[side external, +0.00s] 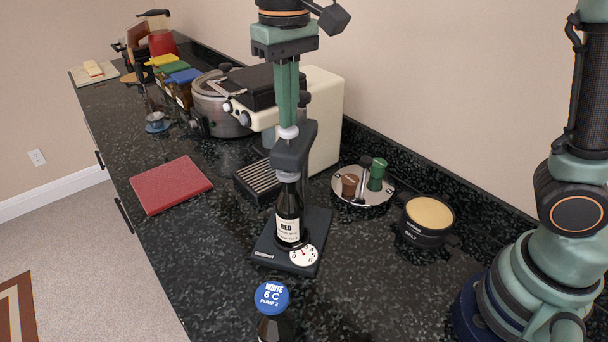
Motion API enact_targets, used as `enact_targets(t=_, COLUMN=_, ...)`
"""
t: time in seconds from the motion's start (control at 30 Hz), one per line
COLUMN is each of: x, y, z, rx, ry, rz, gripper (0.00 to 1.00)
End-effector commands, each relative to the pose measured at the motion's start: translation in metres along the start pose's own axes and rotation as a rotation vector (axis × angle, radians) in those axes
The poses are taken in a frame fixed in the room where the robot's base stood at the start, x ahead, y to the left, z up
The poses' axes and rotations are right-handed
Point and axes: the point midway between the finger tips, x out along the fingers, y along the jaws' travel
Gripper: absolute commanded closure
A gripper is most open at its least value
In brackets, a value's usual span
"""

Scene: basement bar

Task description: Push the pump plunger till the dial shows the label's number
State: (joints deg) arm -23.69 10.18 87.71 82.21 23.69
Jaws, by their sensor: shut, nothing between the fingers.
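The pump (290,160) is a dark grey head on a black stand, over a dark bottle (290,212) with a white label reading "RED" and smaller lines I cannot read. Its white plunger knob (288,132) sits on top. My gripper (287,122) is shut and empty, pointing straight down, with its green fingertips at the knob; I cannot tell if they press on it. The white dial (303,255) on the stand's base has a short red needle near its centre; its reading is too small to tell.
Behind the pump are a slatted drip tray (262,182) and a cream machine (322,120). To its right are a round tray (346,196) with small items and a black "SALT" pot (423,238). A red book (170,184) lies left. The black counter (185,255) is clear at front left.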

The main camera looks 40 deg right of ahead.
Motion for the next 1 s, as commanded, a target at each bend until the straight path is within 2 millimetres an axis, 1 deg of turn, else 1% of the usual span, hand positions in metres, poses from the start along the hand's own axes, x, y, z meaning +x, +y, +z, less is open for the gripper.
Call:
enact_targets(t=0.03, x=-0.012, y=-0.001, z=-0.001, rx=0.000, ry=0.008, rz=-0.003, gripper=1.00)
enact_targets(t=0.2, x=-0.049, y=-0.001, z=-0.002, rx=0.001, ry=0.010, rz=-0.004, gripper=1.00)
enact_targets(t=0.4, x=-0.085, y=-0.001, z=-0.002, rx=0.001, ry=0.010, rz=-0.004, gripper=1.00)
enact_targets(t=0.5, x=-0.098, y=-0.001, z=-0.002, rx=0.001, ry=0.010, rz=-0.004, gripper=1.00)
enact_targets(t=0.7, x=-0.113, y=-0.001, z=-0.001, rx=0.001, ry=0.009, rz=-0.004, gripper=1.00)
enact_targets(t=1.0, x=-0.117, y=0.000, z=-0.001, rx=0.001, ry=0.007, rz=-0.003, gripper=1.00)
